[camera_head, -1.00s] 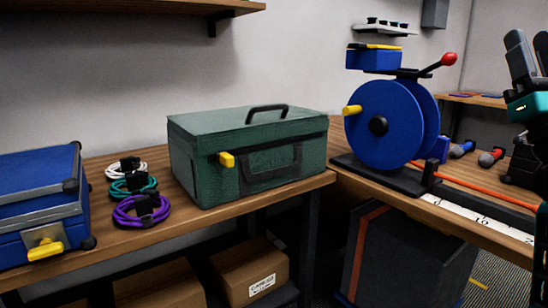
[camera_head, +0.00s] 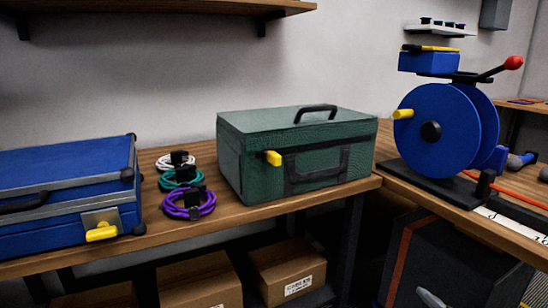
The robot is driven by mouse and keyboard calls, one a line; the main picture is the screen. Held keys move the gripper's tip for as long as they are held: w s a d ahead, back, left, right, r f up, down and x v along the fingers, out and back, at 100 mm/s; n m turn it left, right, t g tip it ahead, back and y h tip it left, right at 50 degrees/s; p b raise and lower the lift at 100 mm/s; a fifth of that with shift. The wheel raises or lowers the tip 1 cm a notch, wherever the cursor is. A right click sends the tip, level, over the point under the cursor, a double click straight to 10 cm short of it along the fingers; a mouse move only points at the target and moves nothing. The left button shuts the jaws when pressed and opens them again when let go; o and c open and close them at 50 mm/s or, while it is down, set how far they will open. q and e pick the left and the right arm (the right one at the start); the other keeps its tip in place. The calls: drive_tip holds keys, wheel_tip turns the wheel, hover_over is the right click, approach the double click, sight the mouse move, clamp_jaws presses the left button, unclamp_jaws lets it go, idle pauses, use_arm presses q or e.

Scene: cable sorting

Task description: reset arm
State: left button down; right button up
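Neither of my grippers shows in the head view now. Three coiled cables lie in a row on the wooden bench: a white one (camera_head: 163,163) at the back, a teal one (camera_head: 168,182) in the middle and a purple one (camera_head: 176,210) in front. A closed blue case (camera_head: 60,165) with a yellow latch stands left of them. A closed green toolbox (camera_head: 250,165) with a black handle and a yellow latch stands right of them. A blue cable reel (camera_head: 425,105) with a red-knobbed crank stands at the right.
The wooden bench (camera_head: 285,208) has a narrow bare front strip and turns a corner at the reel. Cardboard boxes (camera_head: 200,280) sit on a lower shelf. A dark bin (camera_head: 450,265) stands under the right bench. A wall shelf (camera_head: 150,12) hangs above.

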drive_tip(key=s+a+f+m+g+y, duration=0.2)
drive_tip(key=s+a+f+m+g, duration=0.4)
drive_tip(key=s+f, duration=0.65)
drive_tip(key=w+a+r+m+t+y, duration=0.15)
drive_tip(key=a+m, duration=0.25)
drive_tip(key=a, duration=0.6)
use_arm(q)
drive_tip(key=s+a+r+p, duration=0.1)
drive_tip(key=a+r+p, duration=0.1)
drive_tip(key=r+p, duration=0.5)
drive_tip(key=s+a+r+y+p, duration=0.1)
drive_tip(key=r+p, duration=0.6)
drive_tip(key=p, duration=0.8)
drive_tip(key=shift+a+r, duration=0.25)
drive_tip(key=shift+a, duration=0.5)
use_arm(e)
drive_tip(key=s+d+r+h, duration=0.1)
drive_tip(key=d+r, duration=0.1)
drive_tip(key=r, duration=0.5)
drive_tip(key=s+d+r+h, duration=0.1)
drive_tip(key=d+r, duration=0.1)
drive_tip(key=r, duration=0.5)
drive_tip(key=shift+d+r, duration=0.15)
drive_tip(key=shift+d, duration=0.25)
